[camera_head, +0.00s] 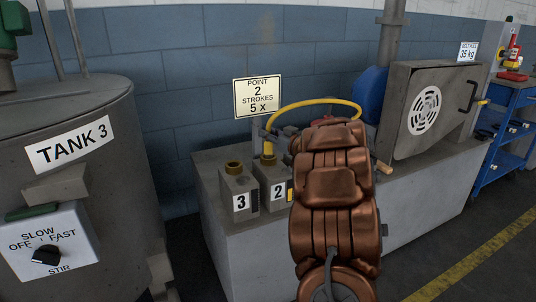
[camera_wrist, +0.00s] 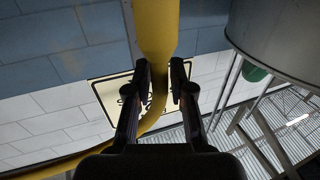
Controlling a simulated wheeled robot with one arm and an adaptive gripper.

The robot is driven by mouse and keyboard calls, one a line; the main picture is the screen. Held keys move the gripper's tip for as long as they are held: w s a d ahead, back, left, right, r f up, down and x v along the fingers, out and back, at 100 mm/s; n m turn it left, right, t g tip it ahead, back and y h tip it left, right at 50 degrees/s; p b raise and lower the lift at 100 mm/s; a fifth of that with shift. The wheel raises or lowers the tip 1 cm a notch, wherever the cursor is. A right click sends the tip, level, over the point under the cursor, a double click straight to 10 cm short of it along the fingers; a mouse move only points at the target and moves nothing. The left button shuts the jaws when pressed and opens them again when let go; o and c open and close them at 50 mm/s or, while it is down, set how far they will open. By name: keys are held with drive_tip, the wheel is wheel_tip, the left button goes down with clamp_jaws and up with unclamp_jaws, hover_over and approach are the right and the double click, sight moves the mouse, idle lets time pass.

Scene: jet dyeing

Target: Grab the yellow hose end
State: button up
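The yellow hose (camera_head: 312,101) arcs above the grey counter in the head view. Its left end (camera_head: 268,149) points down over the block marked 2 (camera_head: 274,193); I cannot tell whether it is seated there. In the wrist view the thick yellow hose end (camera_wrist: 157,30) comes down from the top and narrows into a curved hose. My gripper (camera_wrist: 161,78) has one finger on each side of this narrower part, close to it. Whether the fingers press on it is not clear. My copper-coloured arm hides part of the area in the head view.
The block marked 3 (camera_head: 239,192) stands left of block 2. A sign (camera_head: 258,97) rises behind them. Tank 3 (camera_head: 70,170) stands at the left, a grey machine housing (camera_head: 430,105) at the right. A blue cart (camera_head: 508,125) is farther right.

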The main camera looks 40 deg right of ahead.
clamp_jaws()
drive_tip(key=shift+r, duration=0.1)
idle(0.4)
